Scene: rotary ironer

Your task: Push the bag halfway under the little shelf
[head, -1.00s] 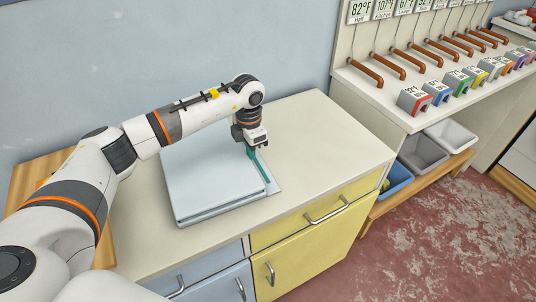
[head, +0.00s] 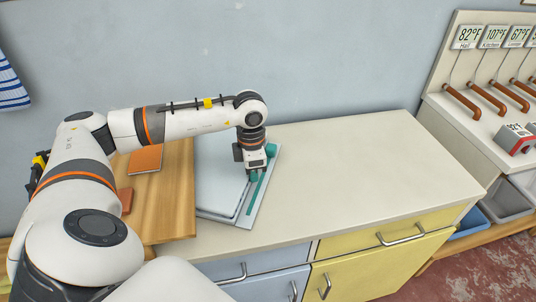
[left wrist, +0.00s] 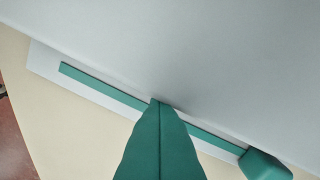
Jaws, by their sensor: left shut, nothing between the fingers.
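A flat, pale blue-grey slab (head: 219,178) lies on the counter, with a thin pale plate (head: 232,218) showing under its right and front edges. A teal strip (head: 256,195) runs along that plate, with a teal block (head: 271,150) at its far end. I cannot tell which part is the bag or the little shelf. My left gripper (head: 254,176) points down over the slab's right edge, shut and empty. In the left wrist view its teal fingers (left wrist: 158,105) meet at the slab's edge, over the strip (left wrist: 90,79); contact is unclear. My right gripper is out of view.
A wooden board (head: 173,205) with orange-brown flat pieces (head: 147,158) lies left of the slab. The cream counter (head: 365,165) is clear to the right. A wall stands behind. Further right is a panel with brown handles (head: 487,100).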

